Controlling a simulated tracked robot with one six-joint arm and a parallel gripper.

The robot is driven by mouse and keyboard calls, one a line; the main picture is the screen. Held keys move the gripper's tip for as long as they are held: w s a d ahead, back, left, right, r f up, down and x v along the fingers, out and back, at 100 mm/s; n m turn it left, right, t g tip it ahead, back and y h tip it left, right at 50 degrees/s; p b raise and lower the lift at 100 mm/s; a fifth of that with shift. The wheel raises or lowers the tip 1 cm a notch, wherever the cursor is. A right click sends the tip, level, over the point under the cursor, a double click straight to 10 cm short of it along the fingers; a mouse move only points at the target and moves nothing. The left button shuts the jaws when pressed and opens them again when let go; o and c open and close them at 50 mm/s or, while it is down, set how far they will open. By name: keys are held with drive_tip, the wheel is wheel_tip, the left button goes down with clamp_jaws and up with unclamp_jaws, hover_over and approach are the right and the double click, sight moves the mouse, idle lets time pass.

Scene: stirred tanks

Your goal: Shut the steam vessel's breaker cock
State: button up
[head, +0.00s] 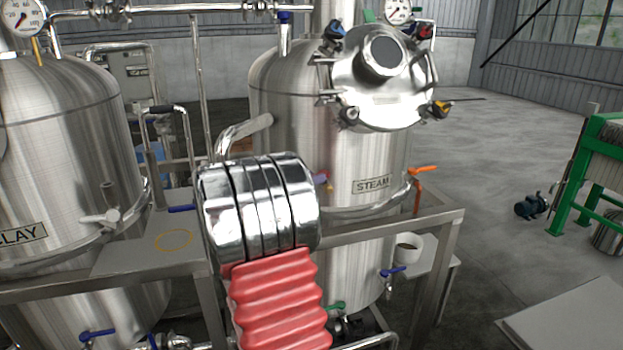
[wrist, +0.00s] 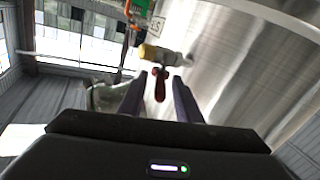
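The steam vessel (head: 290,130) is a steel tank with a STEAM label (head: 371,185). In the wrist view its curved wall (wrist: 225,60) fills the upper right, with part of the label (wrist: 156,22) showing. A small brass cock (wrist: 152,54) with a red lever (wrist: 160,86) projects from this wall. In this picture the lever points down, across the brass body. My gripper (wrist: 160,88) is open, with one dark finger on each side of the lever; I cannot tell whether either touches it. In the head view my arm hides most of the gripper and cock.
An orange-handled valve (head: 423,170) is right of the label. The vessel's lid (head: 385,80) has coloured clamp knobs. A steel frame rail (head: 390,227) runs in front. The clay tank (head: 60,150) stands left; a cup (head: 407,247) sits on a low shelf.

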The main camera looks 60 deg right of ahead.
drive_tip(key=shift+r, duration=0.1)
wheel_tip(320, 180, up, 10)
drive_tip(key=shift+f, duration=0.1)
idle(0.6)
